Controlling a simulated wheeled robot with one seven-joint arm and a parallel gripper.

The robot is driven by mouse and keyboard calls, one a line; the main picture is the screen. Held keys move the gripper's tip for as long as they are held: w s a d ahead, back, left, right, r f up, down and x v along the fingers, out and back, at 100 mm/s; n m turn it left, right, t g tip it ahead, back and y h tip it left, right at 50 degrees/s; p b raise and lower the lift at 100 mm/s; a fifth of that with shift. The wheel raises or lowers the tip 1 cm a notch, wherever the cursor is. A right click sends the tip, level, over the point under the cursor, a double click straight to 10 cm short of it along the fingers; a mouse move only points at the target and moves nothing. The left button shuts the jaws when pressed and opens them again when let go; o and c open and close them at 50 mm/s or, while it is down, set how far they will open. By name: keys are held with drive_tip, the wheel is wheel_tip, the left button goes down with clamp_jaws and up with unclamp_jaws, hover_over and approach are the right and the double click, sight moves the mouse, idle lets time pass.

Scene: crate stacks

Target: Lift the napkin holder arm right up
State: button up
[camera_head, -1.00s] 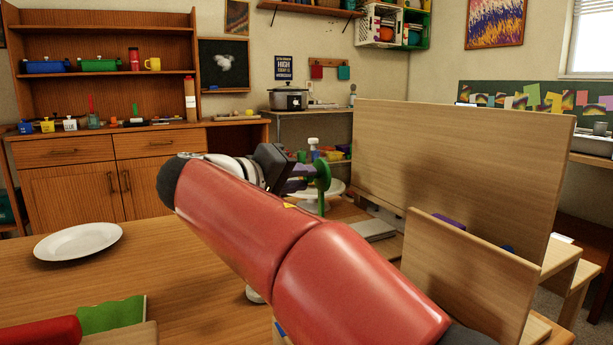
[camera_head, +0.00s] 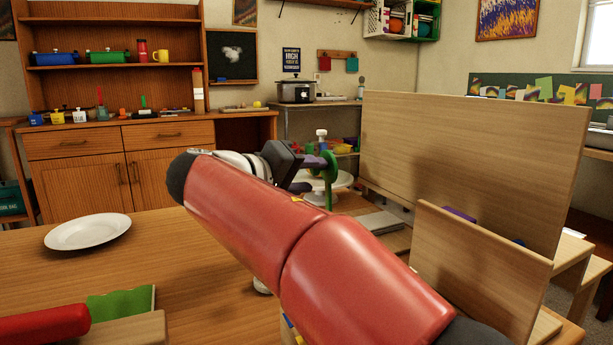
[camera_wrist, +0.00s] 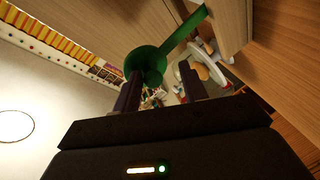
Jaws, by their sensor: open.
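A green piece (camera_head: 330,178), which looks like the napkin holder arm, stands by the fingertips of my gripper (camera_head: 318,172) in the head view. In the wrist view the green piece (camera_wrist: 147,64) has a round, disc-like part and a bar running up to the right against a wooden surface. My gripper (camera_wrist: 160,86) is open, with its two dark purple fingers apart. The round part is just beyond the fingertips, nearer the left finger. I cannot tell whether they touch. My own red arm hides the lower part of the scene.
Upright wooden panels (camera_head: 470,165) stand close on the right. A white round dish (camera_head: 345,181) is behind the green piece. A white plate (camera_head: 88,231) lies on the table at left, with free table around it. A red item (camera_head: 45,324) is at the front left.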

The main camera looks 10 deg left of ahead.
drive_tip(key=v, duration=0.8)
drive_tip(key=shift+w+f, duration=0.1)
